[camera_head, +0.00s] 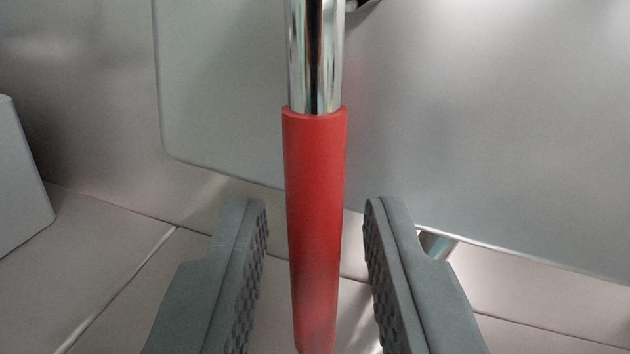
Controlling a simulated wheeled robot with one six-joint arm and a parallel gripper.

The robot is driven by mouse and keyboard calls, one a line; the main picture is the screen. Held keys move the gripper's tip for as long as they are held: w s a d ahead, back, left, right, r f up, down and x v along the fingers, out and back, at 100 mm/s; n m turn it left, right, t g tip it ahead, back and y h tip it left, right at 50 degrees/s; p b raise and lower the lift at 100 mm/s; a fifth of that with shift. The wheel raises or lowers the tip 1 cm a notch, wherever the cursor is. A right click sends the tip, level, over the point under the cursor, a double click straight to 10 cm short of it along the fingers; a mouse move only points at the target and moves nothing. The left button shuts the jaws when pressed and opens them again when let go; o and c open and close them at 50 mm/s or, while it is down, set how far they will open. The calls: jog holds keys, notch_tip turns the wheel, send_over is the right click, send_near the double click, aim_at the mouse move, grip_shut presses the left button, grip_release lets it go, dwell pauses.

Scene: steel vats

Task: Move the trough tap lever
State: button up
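The tap lever (316,190) has a red sleeve as its grip and a chrome rod (315,60) above it. It stands close to upright in the picture, in the middle of the camera_head view. My gripper (316,215) is open, with one grey ridged finger on each side of the red sleeve. A gap shows between the sleeve and each finger, so neither seems to touch it. The top of the rod runs out of the frame, so where it joins the tap is hidden.
A large grey metal panel (480,130) lies behind the lever, its lower edge sloping down to the right. A grey block (20,180) stands at the left edge. A short metal cylinder (437,243) shows beside the right finger. Pale tiles (110,240) lie below.

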jog(key=shift+w, duration=0.3)
jog(key=shift+a, duration=0.1)
grip_shut()
